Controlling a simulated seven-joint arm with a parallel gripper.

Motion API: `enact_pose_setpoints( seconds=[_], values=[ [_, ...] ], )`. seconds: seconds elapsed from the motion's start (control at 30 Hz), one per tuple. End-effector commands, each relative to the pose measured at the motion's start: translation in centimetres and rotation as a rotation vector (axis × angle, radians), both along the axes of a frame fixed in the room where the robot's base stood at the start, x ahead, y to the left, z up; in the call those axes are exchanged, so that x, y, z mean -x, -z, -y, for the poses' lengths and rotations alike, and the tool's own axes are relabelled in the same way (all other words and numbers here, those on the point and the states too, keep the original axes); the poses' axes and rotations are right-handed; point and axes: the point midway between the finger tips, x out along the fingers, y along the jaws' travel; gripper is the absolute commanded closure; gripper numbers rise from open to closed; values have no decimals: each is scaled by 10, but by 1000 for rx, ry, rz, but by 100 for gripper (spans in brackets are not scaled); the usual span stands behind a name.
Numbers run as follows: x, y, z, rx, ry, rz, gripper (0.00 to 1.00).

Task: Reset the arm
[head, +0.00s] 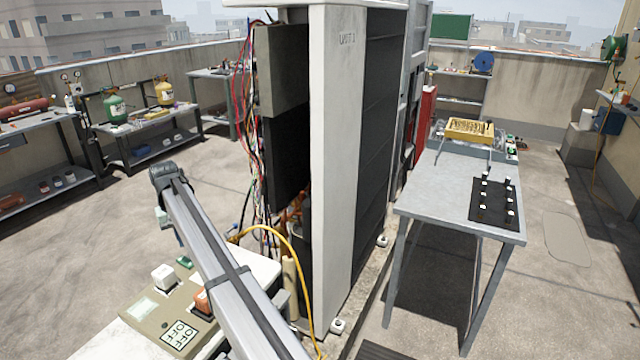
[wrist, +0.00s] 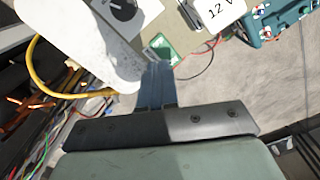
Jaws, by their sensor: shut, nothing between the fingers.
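My arm (head: 225,270) rises from the lower middle of the head view and bends at a dark joint on the upper left. In the head view my gripper cannot be made out clearly. In the wrist view my gripper (wrist: 157,72) is shut and empty, its fingers together. A small green board (wrist: 163,47) shows just past the fingertips; whether they touch it cannot be told.
An open condenser cabinet (head: 335,150) with loose wires and a yellow cable (head: 290,243) stands right of my arm. A beige panel (head: 140,312) with OFF labels lies below it. A metal table (head: 432,190) with a black mat (head: 493,213) stands right. Open floor lies left.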

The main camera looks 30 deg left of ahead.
Motion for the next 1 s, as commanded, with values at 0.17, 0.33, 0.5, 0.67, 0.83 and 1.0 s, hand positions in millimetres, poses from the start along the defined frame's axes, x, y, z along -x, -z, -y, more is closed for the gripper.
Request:
enact_pose_setpoints(
  seconds=[0.17, 0.33, 0.5, 0.67, 0.83, 1.0],
  values=[
    [-10, 6, 7, -1, 7, 0, 100],
    [-62, 33, 46, -14, 43, -4, 100],
    [-134, 73, 108, -34, 92, -5, 100],
    [-191, 107, 168, -52, 137, -1, 100],
    [-225, 158, 239, -46, 194, -13, 100],
    [-228, 226, 318, -2, 269, -46, 100]
  ],
)
